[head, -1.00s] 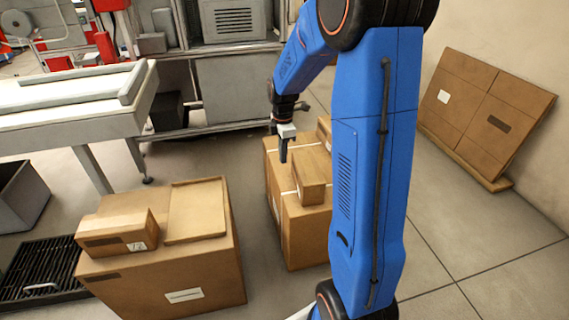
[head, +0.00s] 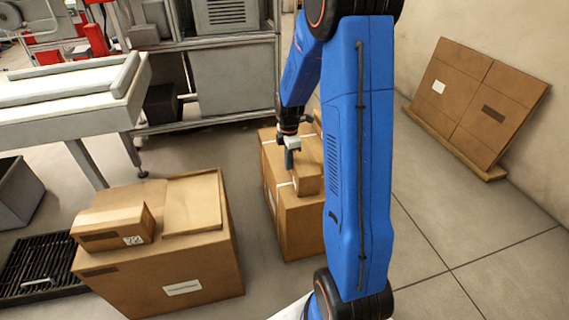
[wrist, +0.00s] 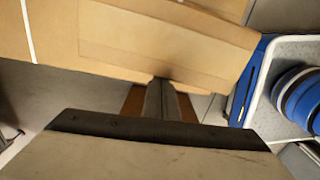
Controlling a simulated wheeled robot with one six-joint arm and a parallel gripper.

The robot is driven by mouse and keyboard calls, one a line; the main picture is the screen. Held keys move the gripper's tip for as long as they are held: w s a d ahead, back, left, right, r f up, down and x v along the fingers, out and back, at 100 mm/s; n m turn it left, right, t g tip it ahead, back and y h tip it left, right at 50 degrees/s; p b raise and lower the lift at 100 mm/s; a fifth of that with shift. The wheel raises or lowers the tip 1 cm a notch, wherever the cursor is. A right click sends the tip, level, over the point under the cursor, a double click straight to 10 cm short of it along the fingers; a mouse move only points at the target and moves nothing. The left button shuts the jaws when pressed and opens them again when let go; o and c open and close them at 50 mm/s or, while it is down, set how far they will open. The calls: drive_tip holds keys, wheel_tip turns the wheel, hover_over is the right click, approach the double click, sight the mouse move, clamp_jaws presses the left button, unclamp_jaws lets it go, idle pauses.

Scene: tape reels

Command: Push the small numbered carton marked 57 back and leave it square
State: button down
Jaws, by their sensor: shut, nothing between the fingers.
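A small brown carton (head: 308,173) sits on top of a strapped tall brown box (head: 298,222) in the head view, partly hidden by my arm. No number on it is readable. My gripper (head: 290,168) is shut and empty, fingers pointing down, at the left side of this carton. In the wrist view the shut fingers (wrist: 162,98) are at the edge of a tan carton face (wrist: 160,45); I cannot tell whether they touch it. Another small carton (head: 113,228), with a white label too blurred to read surely, lies on a large box at left.
The large box (head: 160,275) at left also bears a flat tan panel (head: 193,203). A conveyor table (head: 70,105) stands behind it. Flattened cartons (head: 478,105) lean on the right wall. Floor at right is clear.

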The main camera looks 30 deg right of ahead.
drive_tip(key=shift+d, duration=0.1)
drive_tip(key=s+d, duration=0.2)
drive_tip(key=d, duration=0.6)
drive_tip(key=s+d, duration=0.1)
drive_tip(key=d, duration=0.7)
drive_tip(key=shift+s+d, duration=0.2)
drive_tip(key=shift+s, duration=0.15)
